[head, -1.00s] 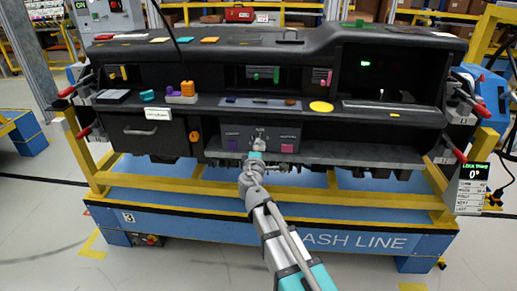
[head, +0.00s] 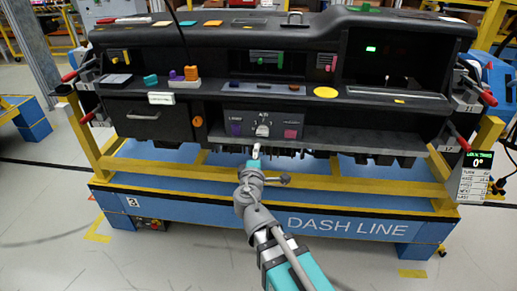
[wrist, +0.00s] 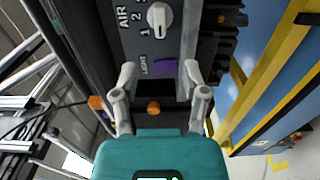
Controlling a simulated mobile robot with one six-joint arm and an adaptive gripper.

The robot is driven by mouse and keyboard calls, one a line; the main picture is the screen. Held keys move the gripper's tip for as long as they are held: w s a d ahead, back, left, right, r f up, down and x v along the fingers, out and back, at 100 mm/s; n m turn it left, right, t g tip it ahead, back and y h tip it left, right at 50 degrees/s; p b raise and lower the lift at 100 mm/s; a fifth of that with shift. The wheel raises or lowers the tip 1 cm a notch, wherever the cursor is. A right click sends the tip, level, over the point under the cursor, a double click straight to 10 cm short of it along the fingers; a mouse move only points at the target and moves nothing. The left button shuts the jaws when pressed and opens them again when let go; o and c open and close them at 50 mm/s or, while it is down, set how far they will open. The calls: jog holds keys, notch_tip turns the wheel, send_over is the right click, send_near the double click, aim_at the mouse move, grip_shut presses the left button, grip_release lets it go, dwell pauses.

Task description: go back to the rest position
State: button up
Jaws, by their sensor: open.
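My gripper (head: 256,150) is in front of the lower edge of the dashboard's centre panel, below the white AIR knob (head: 262,130). In the wrist view my gripper (wrist: 160,75) is open, with nothing between its two grey fingers. The wrist view shows the white knob (wrist: 159,17) beyond the fingertips, its pointer near the 1, and the purple LIGHT button (wrist: 165,67) between the fingertips in the picture. In the head view a purple button (head: 236,129) and a pink button (head: 290,134) flank the knob.
The black dashboard (head: 350,135) rests on a blue and yellow stand (head: 180,203) with yellow rails (head: 330,184). Red-handled clamps (head: 482,95) stick out at its ends. A display post (head: 473,180) reading 0° stands at right. Floor in front is clear.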

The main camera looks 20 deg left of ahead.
jog(key=shift+s, duration=0.25)
jog(key=shift+d, duration=0.1)
dwell(0.3)
jog(key=w+d+f+m+g+h, duration=0.2)
jog(key=d+f+m+h, duration=0.15)
jog(key=d, duration=0.55)
jog(key=w+d+f+m+g+h, duration=0.25)
jog(key=d+m, duration=0.25)
jog(key=d, duration=0.3)
jog(key=w+d+f+m+g+h, duration=0.1)
jog(key=d+f+m+g+h, duration=0.25)
jog(key=d, duration=0.55)
jog(key=s+d+f+m+g+y, duration=0.3)
jog(key=s+d+f+m+g, duration=0.15)
jog(key=d, duration=0.35)
jog(key=s+d+f+m+g+y, duration=0.2)
jog(key=s+d+f+m+g, duration=0.25)
jog(key=s+d, duration=0.2)
notch_tip(320, 180, up, 25)
jog(key=p, duration=2.5)
jog(key=shift+d+g, duration=0.3)
jog(key=shift+y, duration=0.25)
jog(key=shift+a, duration=0.1)
